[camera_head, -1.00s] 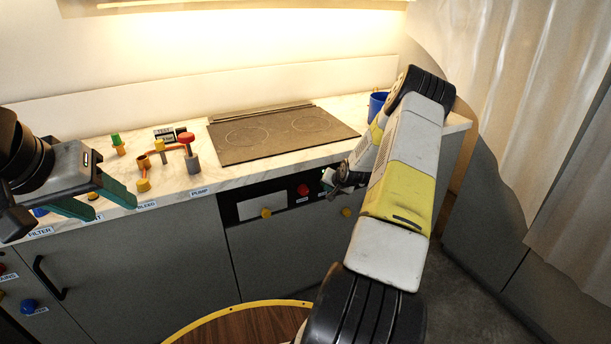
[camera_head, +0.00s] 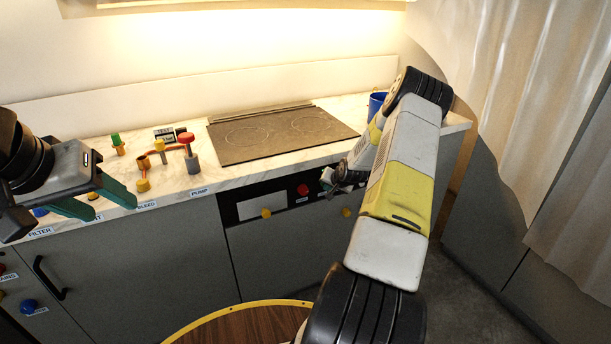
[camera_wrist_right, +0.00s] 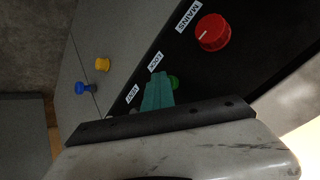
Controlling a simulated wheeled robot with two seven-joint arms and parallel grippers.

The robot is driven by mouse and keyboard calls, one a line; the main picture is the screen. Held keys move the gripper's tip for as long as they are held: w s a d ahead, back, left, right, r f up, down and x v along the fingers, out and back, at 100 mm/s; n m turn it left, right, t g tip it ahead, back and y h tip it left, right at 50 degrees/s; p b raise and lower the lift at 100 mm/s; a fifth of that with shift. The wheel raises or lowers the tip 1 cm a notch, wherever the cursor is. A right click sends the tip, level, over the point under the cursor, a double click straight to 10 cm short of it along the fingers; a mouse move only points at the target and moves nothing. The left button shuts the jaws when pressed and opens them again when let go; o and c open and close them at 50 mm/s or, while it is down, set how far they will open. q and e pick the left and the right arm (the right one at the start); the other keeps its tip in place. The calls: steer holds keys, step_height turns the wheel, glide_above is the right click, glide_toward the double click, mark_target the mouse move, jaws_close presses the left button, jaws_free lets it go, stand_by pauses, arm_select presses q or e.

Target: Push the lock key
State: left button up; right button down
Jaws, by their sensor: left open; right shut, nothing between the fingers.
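The panel label LOCK (camera_wrist_right: 156,61) shows in the right wrist view, and a green round button (camera_wrist_right: 174,82) sits close by it, partly hidden behind my fingers. My right gripper (camera_wrist_right: 158,80) is shut and empty, its teal fingertips over the panel beside the green button. I cannot tell whether they touch it. In the head view my right gripper (camera_head: 328,184) is at the dark panel under the counter, mostly hidden by its own arm. My left gripper (camera_head: 105,200) is open and empty over the counter's left front edge.
A red MAINS knob (camera_wrist_right: 212,32) is beside the button, also in the head view (camera_head: 303,189). A TEST label (camera_wrist_right: 132,94) is on the other side. Yellow (camera_wrist_right: 102,64) and blue (camera_wrist_right: 82,87) knobs stick out nearby. A cooktop (camera_head: 280,133) and blue cup (camera_head: 377,104) are above.

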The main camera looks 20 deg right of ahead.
steer(key=shift+w+a+r, duration=0.1)
steer(key=shift+r, duration=0.25)
steer(key=s, duration=0.6)
steer(key=shift+s+d+f, duration=0.15)
steer(key=shift+d+f, duration=0.05)
steer(key=shift+d, duration=0.05)
stand_by(0.5)
steer(key=s+a+r+n+g, duration=0.1)
steer(key=s+a+r+n, duration=0.15)
steer(key=a+r, duration=0.45)
steer(key=s+a+r+n, duration=0.1)
steer(key=s+a+r, duration=0.2)
steer(key=r, duration=0.8)
steer(key=s+a+r+n+g, duration=0.1)
steer(key=s+a+r, duration=0.3)
steer(key=r, duration=0.5)
steer(key=s+a+r+n, duration=0.1)
steer(key=s+a+r, duration=0.2)
steer(key=s, duration=0.4)
steer(key=s+a+r+n+y, duration=0.1)
steer(key=s+a+r, duration=0.2)
steer(key=s+a, duration=0.3)
steer(key=s+a+r+n+y, duration=0.1)
steer(key=s+a+r, duration=0.3)
steer(key=s, duration=0.5)
steer(key=shift+s+a+n+g, duration=0.2)
steer(key=shift+n+g, duration=0.1)
steer(key=shift+n, duration=0.05)
